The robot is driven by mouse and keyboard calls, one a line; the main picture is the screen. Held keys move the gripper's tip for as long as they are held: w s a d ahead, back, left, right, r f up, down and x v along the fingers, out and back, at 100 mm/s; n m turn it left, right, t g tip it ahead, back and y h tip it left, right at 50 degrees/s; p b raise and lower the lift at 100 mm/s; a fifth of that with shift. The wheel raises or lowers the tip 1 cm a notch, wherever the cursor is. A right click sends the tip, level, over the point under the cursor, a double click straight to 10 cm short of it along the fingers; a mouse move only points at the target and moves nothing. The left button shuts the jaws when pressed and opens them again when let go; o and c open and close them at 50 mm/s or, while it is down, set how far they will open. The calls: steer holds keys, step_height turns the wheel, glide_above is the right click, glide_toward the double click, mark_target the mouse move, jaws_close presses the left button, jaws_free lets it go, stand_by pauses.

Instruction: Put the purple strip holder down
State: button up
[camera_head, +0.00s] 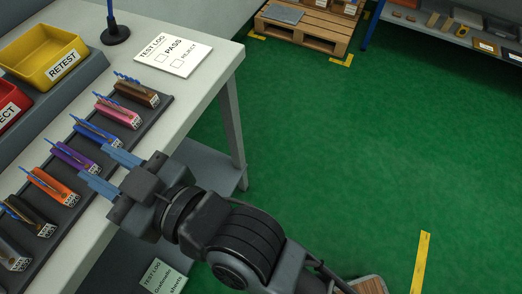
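The purple strip holder (73,156) sits in the dark rack on the bench, in line with the other holders, with blue strips sticking up from it. My gripper (94,162) is at the near end of the purple holder. Its two blue fingers are spread apart, one towards the blue holder's side and one towards the orange holder's side, with visible gaps to the purple holder. Whether the fingertips reach past its near end is hard to tell.
A blue holder (98,130) and an orange holder (52,186) flank the purple one closely. Several more holders fill the rack (163,103). A yellow RETEST bin (40,52) and a red bin (10,102) stand behind. A test log card (174,54) lies at the bench's far end.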

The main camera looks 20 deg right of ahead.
steer(key=s+d+f+m+t+h, duration=0.2)
steer(key=s+d+f+m+h, duration=0.15)
steer(key=d, duration=0.75)
steer(key=s+d+f+m+t+h, duration=0.1)
steer(key=s+d+f+m+h, duration=0.3)
steer(key=d, duration=0.6)
steer(key=s+d+r+m+h, duration=0.2)
steer(key=s+d+h, duration=0.4)
steer(key=s+d, duration=0.9)
steer(key=shift+s+r, duration=0.3)
steer(key=shift+s, duration=0.15)
steer(key=shift+w+m, duration=0.1)
steer(key=shift+m, duration=0.15)
